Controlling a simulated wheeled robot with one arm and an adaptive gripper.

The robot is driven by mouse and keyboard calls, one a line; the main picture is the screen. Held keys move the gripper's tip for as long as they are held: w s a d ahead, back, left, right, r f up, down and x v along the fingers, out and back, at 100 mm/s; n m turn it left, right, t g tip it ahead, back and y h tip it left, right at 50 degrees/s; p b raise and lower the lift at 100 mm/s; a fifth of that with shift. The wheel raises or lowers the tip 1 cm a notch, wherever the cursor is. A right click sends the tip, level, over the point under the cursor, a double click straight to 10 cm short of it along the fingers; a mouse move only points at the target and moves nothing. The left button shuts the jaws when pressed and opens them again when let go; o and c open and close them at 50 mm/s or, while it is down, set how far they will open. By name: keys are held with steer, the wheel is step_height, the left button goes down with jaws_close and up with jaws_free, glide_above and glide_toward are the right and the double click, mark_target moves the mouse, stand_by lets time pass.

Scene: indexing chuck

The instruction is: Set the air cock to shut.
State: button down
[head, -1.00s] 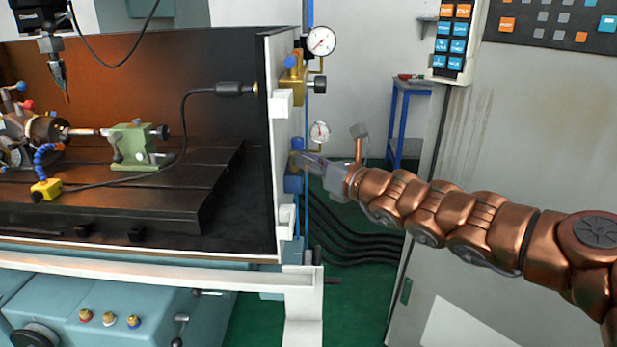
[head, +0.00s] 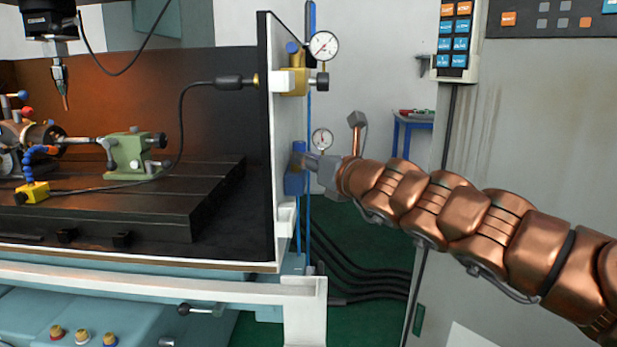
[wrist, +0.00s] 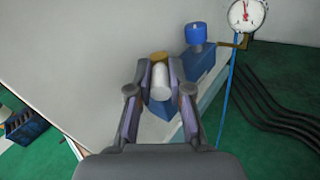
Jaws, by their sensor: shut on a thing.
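The air cock has a blue body (head: 294,183) fixed low on the white side panel of the machine. My gripper (head: 304,160) is at the top of this body, reaching in from the right. In the wrist view, my gripper (wrist: 160,72) has its two fingers on either side of a pale, rounded handle (wrist: 160,79) and is shut on it. Brass shows just past the handle, and part of the blue body shows below it between the fingers. The fingers hide much of the handle in the head view, and I cannot tell its exact angle.
A brass regulator (head: 293,81) with a gauge (head: 323,45) sits above on the panel. A lower gauge (head: 322,138) is close behind my gripper. A blue knob (wrist: 196,33) stands beside the fingers. Black hoses (head: 350,265) run over the green floor. A grey cabinet (head: 510,150) stands right.

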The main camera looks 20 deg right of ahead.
steer(key=shift+s+a+f+m+t+h+b, duration=0.1)
steer(key=shift+a+m+t+h+b, duration=0.25)
steer(key=shift+b, duration=1.2)
steer(key=shift+d+m+t+h+b, duration=0.1)
steer(key=shift+m+h+b, duration=0.3)
steer(key=shift+b, duration=1.15)
steer(key=h+b, duration=0.2)
steer(key=b, duration=0.1)
steer(key=shift+a+m, duration=0.25)
steer(key=shift+m, duration=0.1)
steer(key=shift+a+m+t+h+b, duration=0.3)
steer(key=shift+m+h+b, duration=0.7)
steer(key=shift+h+b, duration=0.6)
steer(key=shift+a+m+h+b, duration=0.1)
steer(key=shift+m+h+b, duration=0.45)
steer(key=shift+h, duration=0.1)
steer(key=c, duration=1.1)
jaws_free()
steer(key=shift+s, duration=0.2)
